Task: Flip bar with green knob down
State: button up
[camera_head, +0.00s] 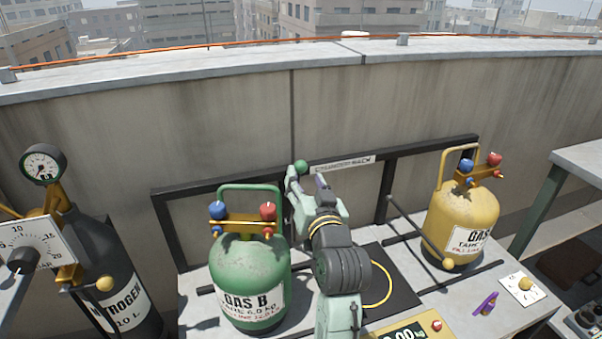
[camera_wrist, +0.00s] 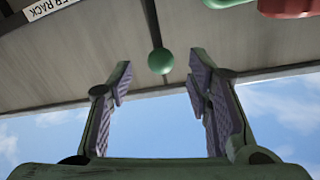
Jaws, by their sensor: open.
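The green knob (camera_head: 301,166) shows at the rack's top rail, just beside the tip of my gripper (camera_head: 307,178). In the wrist view the round green knob (camera_wrist: 160,61) sits at the end of a thin dark bar (camera_wrist: 152,22). My gripper (camera_wrist: 160,76) is open, its two padded fingers on either side of the knob in that picture. No finger visibly touches the knob; the depth between them is hard to tell. In the head view my arm hides most of the bar.
A green GAS B cylinder (camera_head: 250,275) stands close left of my arm. A nitrogen bottle (camera_head: 110,270) with gauge is far left. A purple item (camera_head: 486,303) lies at front right.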

aim_at(302, 170)
jog(key=p+x, duration=0.1)
jog(key=x, duration=0.4)
jog(key=shift+w+a+r, duration=0.1)
jog(key=shift+w+r, duration=0.1)
jog(key=shift+w, duration=0.1)
jog(key=shift+c, duration=0.3)
grip_shut()
dwell(0.3)
